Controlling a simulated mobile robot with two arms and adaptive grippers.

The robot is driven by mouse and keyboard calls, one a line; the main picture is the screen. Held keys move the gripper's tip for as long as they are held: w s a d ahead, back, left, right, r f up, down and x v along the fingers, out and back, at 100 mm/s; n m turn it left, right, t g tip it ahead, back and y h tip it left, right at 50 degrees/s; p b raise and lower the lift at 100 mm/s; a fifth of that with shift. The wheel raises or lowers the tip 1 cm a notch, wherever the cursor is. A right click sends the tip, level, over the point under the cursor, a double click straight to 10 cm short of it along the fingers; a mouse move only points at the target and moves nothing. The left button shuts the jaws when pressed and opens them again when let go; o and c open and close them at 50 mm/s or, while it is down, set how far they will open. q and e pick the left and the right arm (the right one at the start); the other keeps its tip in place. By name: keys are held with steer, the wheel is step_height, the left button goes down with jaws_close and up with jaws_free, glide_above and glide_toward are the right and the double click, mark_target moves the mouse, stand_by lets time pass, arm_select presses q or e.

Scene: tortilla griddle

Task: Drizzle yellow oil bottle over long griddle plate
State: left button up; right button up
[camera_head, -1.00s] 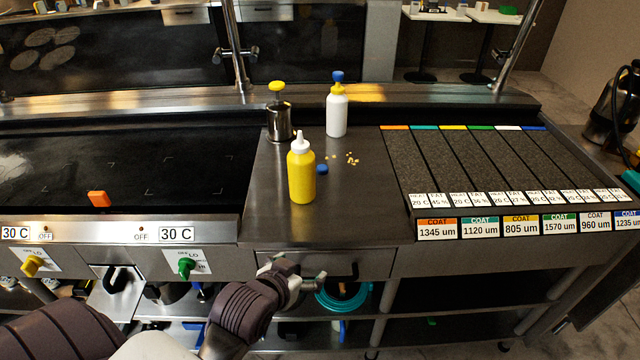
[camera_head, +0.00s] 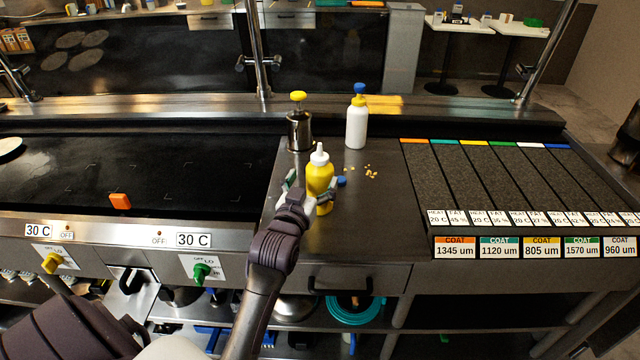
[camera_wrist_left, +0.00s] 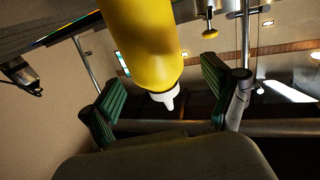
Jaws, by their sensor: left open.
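The yellow oil bottle (camera_head: 320,176) with a white nozzle stands upright on the steel counter beside the griddle. My left gripper (camera_head: 311,190) is open, with its fingers on either side of the bottle in the head view. In the left wrist view the bottle (camera_wrist_left: 145,40) shows large between the spread green finger pads of the gripper (camera_wrist_left: 160,98), with gaps on both sides. The long dark griddle plate (camera_head: 200,180) lies left of the counter, with an orange block (camera_head: 120,201) at its front edge. My right gripper is not in view.
A white bottle with a blue cap (camera_head: 357,120) and a steel pot with a yellow knob (camera_head: 299,130) stand behind the yellow bottle. A small blue cap (camera_head: 341,181) and crumbs (camera_head: 371,172) lie close by. Dark coated strips (camera_head: 490,180) are at the right.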

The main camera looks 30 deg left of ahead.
arm_select(q)
steer(key=x, duration=0.3)
steer(key=p+x, duration=0.1)
steer(key=x, duration=0.1)
steer(key=shift+w+d+r, duration=0.1)
steer(key=shift+w+r, duration=0.15)
steer(key=shift+w, duration=0.2)
steer(key=shift+w+f, duration=0.1)
steer(key=shift+w, duration=0.25)
steer(key=shift+s, duration=0.1)
steer(key=c, duration=1.4)
